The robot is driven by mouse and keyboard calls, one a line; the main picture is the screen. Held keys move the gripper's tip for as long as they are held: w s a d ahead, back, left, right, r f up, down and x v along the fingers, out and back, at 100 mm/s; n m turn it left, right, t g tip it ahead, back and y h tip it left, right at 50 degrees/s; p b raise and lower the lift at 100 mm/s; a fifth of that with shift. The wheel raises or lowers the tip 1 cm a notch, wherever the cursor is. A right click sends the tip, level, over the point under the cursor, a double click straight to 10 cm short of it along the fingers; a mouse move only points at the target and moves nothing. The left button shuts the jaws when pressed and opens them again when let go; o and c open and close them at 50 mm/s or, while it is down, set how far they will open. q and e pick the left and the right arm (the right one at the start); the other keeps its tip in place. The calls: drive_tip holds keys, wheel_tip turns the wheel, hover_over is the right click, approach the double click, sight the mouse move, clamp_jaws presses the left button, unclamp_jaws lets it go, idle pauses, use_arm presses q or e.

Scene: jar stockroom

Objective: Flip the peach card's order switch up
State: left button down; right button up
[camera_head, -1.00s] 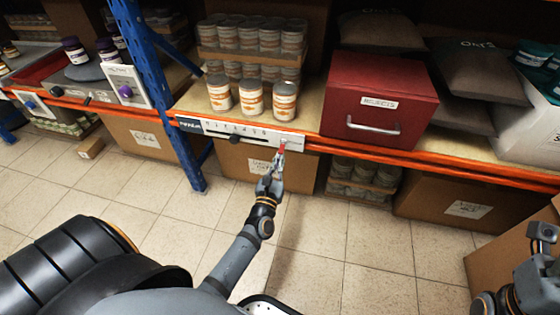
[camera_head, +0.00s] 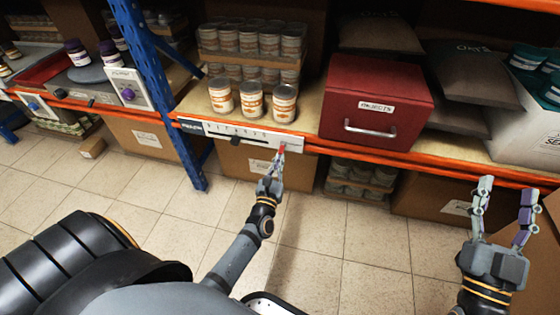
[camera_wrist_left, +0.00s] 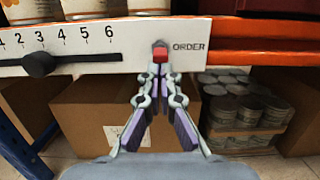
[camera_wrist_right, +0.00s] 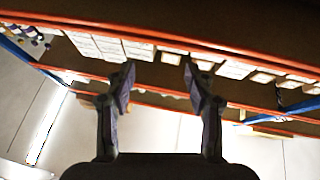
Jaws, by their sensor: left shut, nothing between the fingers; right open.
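The peach card (camera_head: 240,135) is a pale strip on the shelf's front edge; in the left wrist view its strip (camera_wrist_left: 100,62) carries numbers, a black slider knob (camera_wrist_left: 39,64) and the word ORDER. The red order switch (camera_wrist_left: 160,55) sits left of that word. My left gripper (camera_head: 281,152) is shut and empty, its fingertips (camera_wrist_left: 160,72) directly below the switch, touching or nearly so. My right gripper (camera_head: 508,188) is open and empty at the right, in front of the lower shelf.
Three jars with orange labels (camera_head: 252,98) stand on the shelf above the strip. A red drawer box (camera_head: 375,100) stands to their right. A blue post (camera_head: 158,95) rises at the left. An orange beam (camera_head: 410,160) runs along the shelf front.

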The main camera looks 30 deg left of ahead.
use_arm(q)
drive_tip(key=shift+s, duration=0.15)
use_arm(e)
drive_tip(key=f+g, duration=0.1)
drive_tip(key=f, duration=0.1)
drive_tip(key=w+f+g, duration=0.1)
drive_tip(key=f, duration=0.2)
drive_tip(key=shift+w+f+g, duration=0.15)
drive_tip(key=shift+f+g, duration=0.15)
use_arm(q)
drive_tip(key=v, duration=1.1)
drive_tip(key=shift+s+d, duration=0.2)
drive_tip(key=shift+s, duration=0.2)
drive_tip(key=shift+r, duration=0.15)
